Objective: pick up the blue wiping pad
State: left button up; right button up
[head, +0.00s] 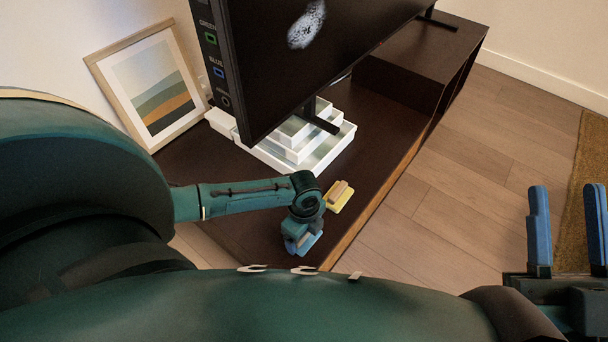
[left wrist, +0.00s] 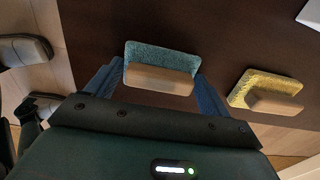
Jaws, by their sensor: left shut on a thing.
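The blue wiping pad shows in the left wrist view as a teal fuzzy pad (left wrist: 163,52) with a wooden handle (left wrist: 158,79). It is on the dark brown cabinet top. My left gripper (head: 302,243) points down near the cabinet's front edge. In the left wrist view its fingers (left wrist: 158,76) stand at the two ends of the handle and are shut on it. In the head view the gripper mostly hides the pad. My right gripper (head: 567,192) is open and empty over the floor at the right.
A yellow pad (head: 345,203) with a wooden handle lies close by on the cabinet (head: 378,150); it also shows in the left wrist view (left wrist: 282,84). Stacked white boxes (head: 325,152), a large screen (head: 290,60) and a leaning framed picture (head: 158,90) stand behind. The wooden floor (head: 450,190) is clear.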

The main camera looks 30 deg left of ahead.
pick_arm(q)
jog(key=shift+r, duration=0.25)
notch_tip(320, 180, up, 9)
jog(key=p, duration=0.5)
jog(key=shift+f, duration=0.2)
jog(key=shift+r+p, duration=0.4)
jog(key=shift+r, duration=0.05)
pick_arm(e)
jog(key=shift+s+f+m+g+h, duration=0.2)
jog(key=shift+f+m+g+h, duration=0.1)
jog(key=shift+f+m+h, duration=0.35)
jog(key=shift+s+f+m+g+h, duration=0.15)
jog(key=shift+f+m+g+h, duration=0.25)
jog(key=shift+f+h, duration=0.45)
jog(key=shift+s+f+m+g+h, duration=0.2)
jog(key=shift+f+m+h, duration=0.45)
jog(key=shift+f, duration=0.2)
